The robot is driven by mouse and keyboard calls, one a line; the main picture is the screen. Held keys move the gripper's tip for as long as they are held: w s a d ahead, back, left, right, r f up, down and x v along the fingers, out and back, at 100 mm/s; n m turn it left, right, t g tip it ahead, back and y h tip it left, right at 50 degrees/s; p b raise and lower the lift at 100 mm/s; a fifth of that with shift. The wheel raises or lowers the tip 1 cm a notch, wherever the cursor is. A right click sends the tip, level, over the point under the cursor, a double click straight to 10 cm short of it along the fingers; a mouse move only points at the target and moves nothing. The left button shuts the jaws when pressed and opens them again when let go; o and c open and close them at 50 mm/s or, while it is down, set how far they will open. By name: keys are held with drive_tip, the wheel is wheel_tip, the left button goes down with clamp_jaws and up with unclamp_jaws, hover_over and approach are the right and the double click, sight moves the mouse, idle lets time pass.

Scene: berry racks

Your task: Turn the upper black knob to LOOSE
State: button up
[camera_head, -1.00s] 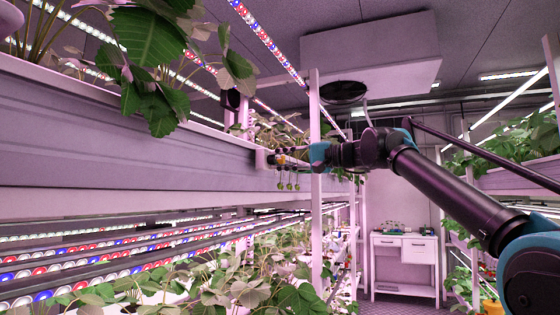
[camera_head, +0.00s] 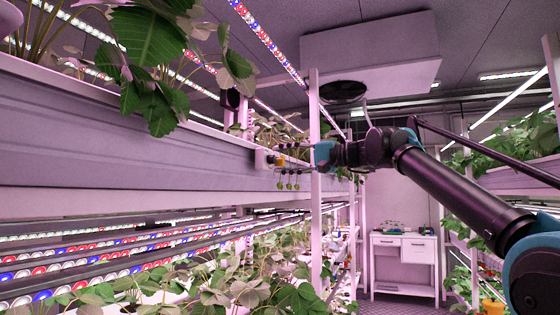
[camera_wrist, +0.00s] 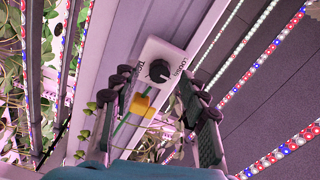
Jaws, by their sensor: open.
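The black knob (camera_wrist: 159,70) sits on a white box fixed to the long trough wall, with printed words on either side; the right one reads LOOSE. Its pointer direction is too small to tell for sure. The white box (camera_head: 262,159) also shows in the head view, at the trough's far end. My gripper (camera_wrist: 156,84) is open, one finger on each side of the knob and apart from it. A yellow piece (camera_wrist: 141,104) shows between the fingers, below the knob. In the head view my gripper (camera_head: 284,160) is small, just right of the box.
A white upright post (camera_head: 315,190) stands close by my wrist. Small green fruits (camera_head: 288,186) hang beneath the gripper. Leafy plants (camera_head: 250,285) fill the lower rack. The aisle by the white cabinet (camera_head: 404,262) is open.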

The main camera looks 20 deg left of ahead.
drive_tip(key=d, duration=1)
drive_tip(key=shift+s+d, duration=0.35)
drive_tip(key=shift+s, duration=0.05)
drive_tip(key=d+f+t+h, duration=0.1)
drive_tip(key=d+f+h, duration=0.25)
drive_tip(key=f, duration=1.05)
drive_tip(key=d+f+m+h, duration=0.1)
drive_tip(key=d+f+h, duration=0.3)
drive_tip(key=f, duration=1.1)
drive_tip(key=d+f+t+h, duration=0.15)
drive_tip(key=d+f, duration=0.35)
drive_tip(key=f, duration=0.9)
drive_tip(key=s+d+f+h, duration=0.3)
drive_tip(key=s+d+f, duration=0.2)
drive_tip(key=f, duration=0.5)
drive_tip(key=s+d+f+h, duration=0.3)
drive_tip(key=s+d+f, duration=0.3)
drive_tip(key=d+f, duration=0.3)
drive_tip(key=s+d+f+m+h, duration=0.1)
drive_tip(key=s+d+f+h, duration=0.2)
drive_tip(key=f, duration=0.9)
drive_tip(key=s+d, duration=0.3)
drive_tip(key=shift+s+d+f, duration=0.25)
drive_tip(key=shift+d, duration=0.15)
